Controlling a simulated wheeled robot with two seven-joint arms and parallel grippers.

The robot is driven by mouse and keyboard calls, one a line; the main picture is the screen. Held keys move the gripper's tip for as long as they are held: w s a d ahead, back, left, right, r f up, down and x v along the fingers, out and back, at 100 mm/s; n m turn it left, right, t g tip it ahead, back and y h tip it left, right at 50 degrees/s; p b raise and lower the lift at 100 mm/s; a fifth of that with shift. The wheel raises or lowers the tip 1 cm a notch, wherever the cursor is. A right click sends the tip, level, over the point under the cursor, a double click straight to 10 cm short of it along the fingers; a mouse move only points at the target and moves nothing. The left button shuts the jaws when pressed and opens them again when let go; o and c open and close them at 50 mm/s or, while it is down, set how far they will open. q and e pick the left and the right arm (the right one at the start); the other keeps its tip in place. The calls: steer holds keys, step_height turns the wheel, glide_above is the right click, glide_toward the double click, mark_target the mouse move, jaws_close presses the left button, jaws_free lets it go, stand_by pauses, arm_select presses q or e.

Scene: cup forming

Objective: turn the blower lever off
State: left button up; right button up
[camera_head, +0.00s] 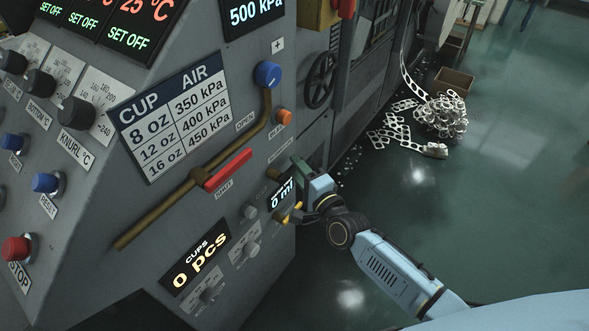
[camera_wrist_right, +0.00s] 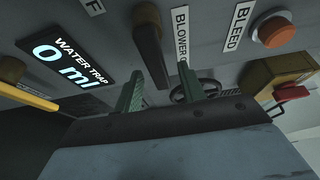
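The blower lever (camera_wrist_right: 148,42) is a dark brown bar on the grey panel, beside the BLOWER label (camera_wrist_right: 181,35) in the right wrist view. A label ending in F (camera_wrist_right: 93,6) is left of it. In the head view a small brown part of the lever (camera_head: 274,174) shows at the panel's right edge. My right gripper (camera_wrist_right: 161,74) is open, with its two green fingers apart. The lever's end appears between the fingers in the wrist view; contact cannot be told. The right gripper is also at the panel edge in the head view (camera_head: 302,175). My left gripper is out of view.
Near the gripper are the water trap display (camera_wrist_right: 66,65), a yellow handle (camera_wrist_right: 28,97) and the orange bleed button (camera_wrist_right: 279,27). A red valve handle (camera_head: 228,169) and a black handwheel (camera_head: 320,80) are on the machine. The green floor at right holds scrap webbing (camera_head: 440,115).

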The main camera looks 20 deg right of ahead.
steer(key=shift+x, duration=1)
jaws_close()
